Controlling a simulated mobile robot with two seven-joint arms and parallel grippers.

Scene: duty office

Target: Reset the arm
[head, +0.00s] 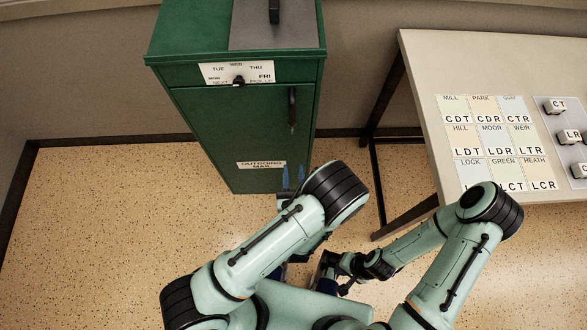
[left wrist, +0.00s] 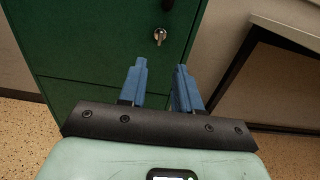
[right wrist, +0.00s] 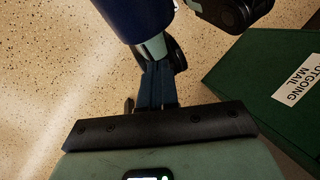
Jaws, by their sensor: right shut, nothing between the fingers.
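My left gripper (head: 293,178) is in front of the lower part of the green cabinet (head: 240,120). In the left wrist view its two blue fingers (left wrist: 162,75) stand apart with nothing between them. The cabinet's green front (left wrist: 80,55) is beyond them. My right gripper (head: 325,277) is low, near my base, partly hidden by my arms in the head view. In the right wrist view its blue fingers (right wrist: 157,82) are together and empty, over the speckled floor. Parts of my own body show just beyond the fingertips there.
The cabinet has a day dial (head: 238,81), a dark handle (head: 292,108) and an "OUTGOING MAIL" label (head: 262,165). A lock with a key (left wrist: 160,36) shows in the left wrist view. A table (head: 440,60) with lettered cards (head: 490,140) stands right. Floor at left is clear.

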